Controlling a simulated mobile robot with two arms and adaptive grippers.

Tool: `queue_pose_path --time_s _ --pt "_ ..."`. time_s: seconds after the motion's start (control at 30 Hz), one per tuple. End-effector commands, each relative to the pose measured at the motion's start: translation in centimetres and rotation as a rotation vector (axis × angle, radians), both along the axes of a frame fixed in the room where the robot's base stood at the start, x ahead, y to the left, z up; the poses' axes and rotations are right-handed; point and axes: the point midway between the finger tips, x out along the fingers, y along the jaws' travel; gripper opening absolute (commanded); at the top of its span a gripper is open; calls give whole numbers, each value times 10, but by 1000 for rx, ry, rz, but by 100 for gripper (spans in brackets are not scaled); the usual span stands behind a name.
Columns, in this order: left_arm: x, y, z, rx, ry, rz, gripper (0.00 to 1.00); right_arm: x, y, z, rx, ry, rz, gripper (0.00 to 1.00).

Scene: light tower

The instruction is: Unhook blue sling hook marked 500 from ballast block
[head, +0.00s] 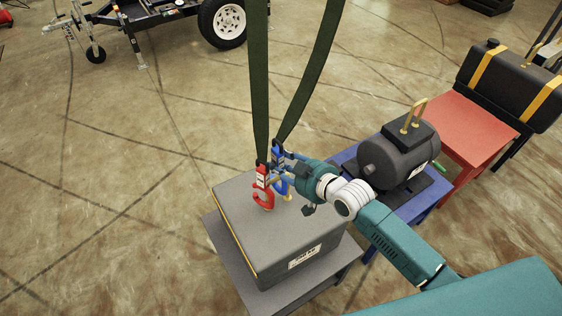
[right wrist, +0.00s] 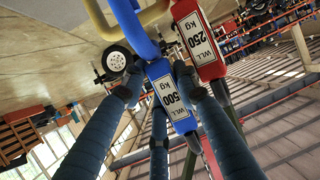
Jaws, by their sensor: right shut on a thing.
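The blue hook marked 500 (right wrist: 168,92) hangs between the fingers of my right gripper (right wrist: 160,76) in the right wrist view. The gripper is shut on its body. In the head view the blue hook (head: 277,155) is beside the red hook (head: 262,179), above the ballast block (head: 235,205). Its curved end overlaps a yellow lifting eye (right wrist: 100,22); whether it passes through the eye I cannot tell. The red hook marked 250 (right wrist: 197,40) is close beside it. My right gripper (head: 277,166) partly hides the blue hook in the head view. My left gripper is out of view.
Two dark green slings (head: 259,80) rise from the hooks. The grey block stands on a dark stand (head: 219,240). A black motor (head: 398,158) on a blue table and a red table (head: 455,125) with a black tank (head: 512,82) are right.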

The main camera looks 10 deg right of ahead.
Motion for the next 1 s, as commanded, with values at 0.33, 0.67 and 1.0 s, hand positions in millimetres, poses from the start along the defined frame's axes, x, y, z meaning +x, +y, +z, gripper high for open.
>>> queue_pose_path --time_s 0.33,0.67,1.0 --pt "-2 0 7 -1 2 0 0 -1 -1 6 5 -10 0 0" --pt "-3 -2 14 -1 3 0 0 -13 -7 6 5 -10 0 0" --pt "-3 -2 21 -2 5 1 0 -27 -14 6 4 -10 0 0"
